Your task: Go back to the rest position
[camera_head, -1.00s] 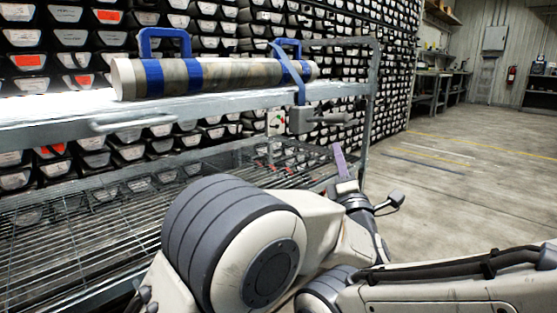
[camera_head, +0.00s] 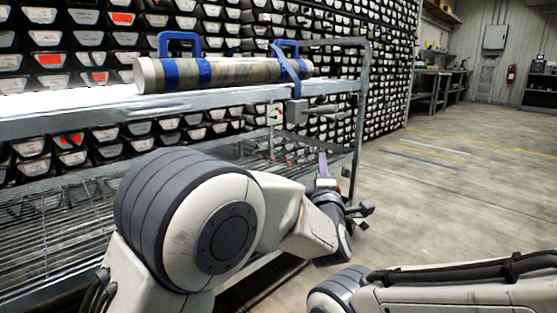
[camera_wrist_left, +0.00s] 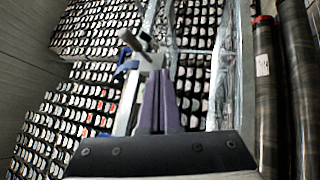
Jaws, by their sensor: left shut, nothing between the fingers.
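My left gripper (camera_head: 323,163) shows beyond my bent left arm, beside the right end of the cart and below its top shelf. Its thin purple fingers are together with nothing between them. The left wrist view shows the same closed purple fingers (camera_wrist_left: 160,98) pointing up the picture. A long grey core liner (camera_head: 245,73) with blue straps and two blue handles lies on the cart's top shelf, apart from the gripper. My right forearm lies across the lower right of the head view, and its gripper is out of the picture.
The metal cart (camera_head: 200,101) has a wire lower shelf (camera_head: 60,225) close to my left arm. A wall of stacked core boxes (camera_head: 385,80) stands behind. Dark tubes (camera_wrist_left: 270,95) stand at the right of the wrist view. Open floor (camera_head: 460,190) lies to the right.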

